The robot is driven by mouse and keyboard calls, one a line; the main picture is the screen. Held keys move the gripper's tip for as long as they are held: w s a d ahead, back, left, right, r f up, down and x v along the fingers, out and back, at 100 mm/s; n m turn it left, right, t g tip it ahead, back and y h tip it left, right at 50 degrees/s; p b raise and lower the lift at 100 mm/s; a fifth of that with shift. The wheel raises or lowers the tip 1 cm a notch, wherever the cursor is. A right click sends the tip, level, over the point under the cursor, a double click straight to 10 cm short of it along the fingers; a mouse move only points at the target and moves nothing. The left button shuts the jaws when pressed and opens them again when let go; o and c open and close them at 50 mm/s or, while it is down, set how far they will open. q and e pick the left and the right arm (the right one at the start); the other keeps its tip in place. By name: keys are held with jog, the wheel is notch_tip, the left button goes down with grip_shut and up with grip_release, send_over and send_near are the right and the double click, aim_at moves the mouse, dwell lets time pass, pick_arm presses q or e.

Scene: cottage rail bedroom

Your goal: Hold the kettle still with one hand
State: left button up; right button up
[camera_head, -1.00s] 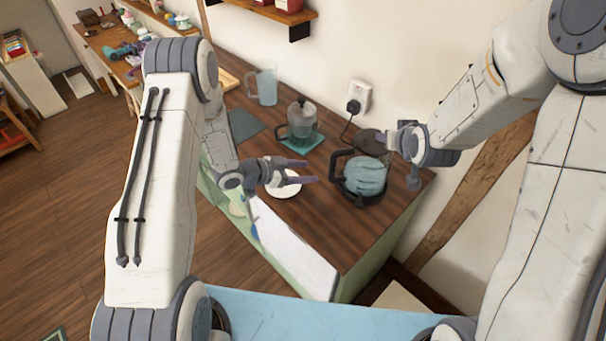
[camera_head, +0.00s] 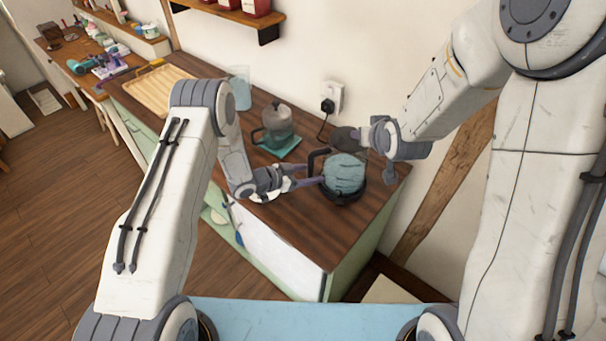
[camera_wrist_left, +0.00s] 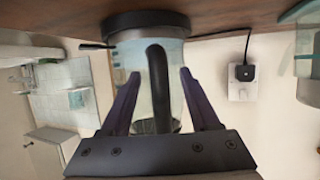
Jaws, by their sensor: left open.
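The kettle (camera_head: 345,174), a pale blue glass body with a black base and black handle, stands on the wooden counter (camera_head: 302,224). My left gripper (camera_head: 314,175) is at its left, by the handle. In the left wrist view, which is upside down, the black kettle handle (camera_wrist_left: 158,88) lies between the open fingers of my left gripper (camera_wrist_left: 160,74), with gaps on both sides. The kettle's glass body is just beyond. My right gripper (camera_head: 373,137) is behind the kettle, beside a dark round disc (camera_head: 344,138); whether it holds the disc is unclear.
A glass pot (camera_head: 277,124) stands on a teal mat behind my left gripper. A clear jug (camera_head: 240,86) and a wooden tray (camera_head: 160,88) are farther back. A plug (camera_head: 327,104) with a cord is on the wall.

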pick_arm(q)
grip_shut()
dwell(2.4)
